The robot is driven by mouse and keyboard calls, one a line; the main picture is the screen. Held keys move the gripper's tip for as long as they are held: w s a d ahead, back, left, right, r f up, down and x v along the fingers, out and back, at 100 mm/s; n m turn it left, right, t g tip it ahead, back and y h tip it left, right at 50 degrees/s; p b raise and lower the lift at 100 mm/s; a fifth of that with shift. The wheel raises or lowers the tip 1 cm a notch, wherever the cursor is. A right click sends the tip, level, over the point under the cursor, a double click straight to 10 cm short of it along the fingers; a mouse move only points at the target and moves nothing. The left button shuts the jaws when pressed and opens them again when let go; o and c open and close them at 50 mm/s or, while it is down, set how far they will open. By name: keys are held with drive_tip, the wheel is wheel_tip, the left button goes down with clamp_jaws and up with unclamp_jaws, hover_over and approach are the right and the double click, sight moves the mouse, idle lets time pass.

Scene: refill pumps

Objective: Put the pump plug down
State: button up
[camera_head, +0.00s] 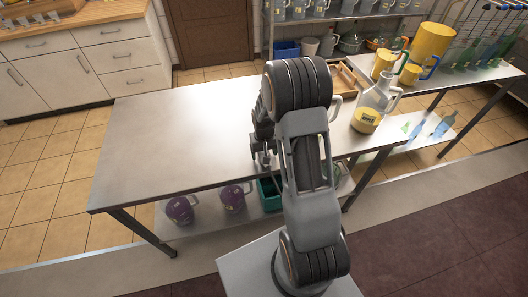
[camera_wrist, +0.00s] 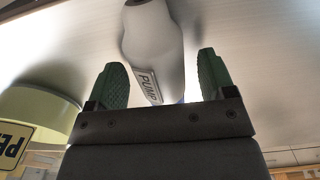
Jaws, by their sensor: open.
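The pump plug (camera_wrist: 152,45) is a pale grey-white rounded piece with a "PUMP" label, seen in the wrist view between and beyond the green finger pads. My gripper (camera_wrist: 161,60) is open, with a visible gap between the plug and the right finger. The plug looks close to the left finger; I cannot tell whether they touch. The grey metal table surface (camera_wrist: 270,40) lies behind it, and contact between plug and table is cut off by the frame. In the head view my arm mostly hides the gripper area above the table (camera_head: 170,130), and the plug cannot be made out.
A pale yellow-green container (camera_wrist: 45,100) with a yellow label is at left in the wrist view. In the head view, a clear jug (camera_head: 375,104) with yellow content stands right of my arm. Purple jugs (camera_head: 181,210) sit on the lower shelf. The table's left half is clear.

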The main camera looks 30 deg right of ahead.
drive_tip(key=shift+f, duration=0.35)
drive_tip(key=c, duration=1.2)
drive_tip(key=shift+o, duration=0.2)
drive_tip(key=shift+r, duration=0.1)
